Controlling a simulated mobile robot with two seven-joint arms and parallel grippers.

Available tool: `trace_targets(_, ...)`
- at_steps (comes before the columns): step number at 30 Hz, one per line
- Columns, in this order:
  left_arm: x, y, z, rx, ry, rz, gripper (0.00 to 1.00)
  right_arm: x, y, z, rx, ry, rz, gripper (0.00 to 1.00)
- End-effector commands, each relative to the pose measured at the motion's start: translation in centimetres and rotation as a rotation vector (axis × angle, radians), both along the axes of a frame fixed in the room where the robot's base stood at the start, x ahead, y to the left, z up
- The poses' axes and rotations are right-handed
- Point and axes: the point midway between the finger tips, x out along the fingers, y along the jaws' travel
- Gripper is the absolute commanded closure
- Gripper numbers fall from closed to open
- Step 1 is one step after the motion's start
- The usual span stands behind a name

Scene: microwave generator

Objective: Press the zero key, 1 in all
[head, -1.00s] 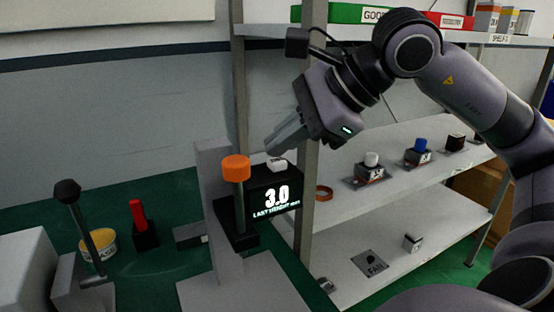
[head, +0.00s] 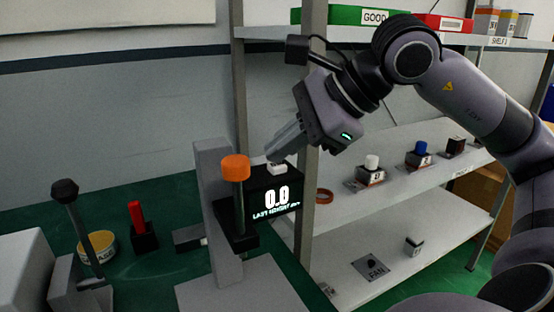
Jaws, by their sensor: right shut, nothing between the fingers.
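The white zero key (head: 277,168) sits on top of a black display box (head: 262,194). The display reads 0.0, with smaller text under it that looks like "LAST HEIGHT". My right gripper (head: 276,158) is shut and empty. Its fingertips point down and left, right at the top of the white key; I cannot tell whether they touch it. My left gripper is not in view.
A grey stand with an orange knob (head: 236,168) rises just left of the display. A shelf post (head: 310,120) stands close to its right. A red-handled part (head: 138,220), a yellow tin (head: 102,246) and a black-knobbed lever (head: 65,192) are further left. Small blocks stand on the shelf (head: 340,215).

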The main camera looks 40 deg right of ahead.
Motion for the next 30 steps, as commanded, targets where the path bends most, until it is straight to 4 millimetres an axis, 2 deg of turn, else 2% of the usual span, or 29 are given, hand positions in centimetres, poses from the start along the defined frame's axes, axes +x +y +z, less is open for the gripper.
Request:
trace_targets(11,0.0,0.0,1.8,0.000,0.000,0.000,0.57,0.0,0.0,1.8,-0.001,0.003,0.000,1.00)
trace_targets(23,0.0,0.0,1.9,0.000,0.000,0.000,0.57,0.0,0.0,1.9,-0.001,0.001,0.000,1.00)
trace_targets(30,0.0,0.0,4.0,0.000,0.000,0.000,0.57,0.0,0.0,4.0,-0.001,0.001,0.000,1.00)
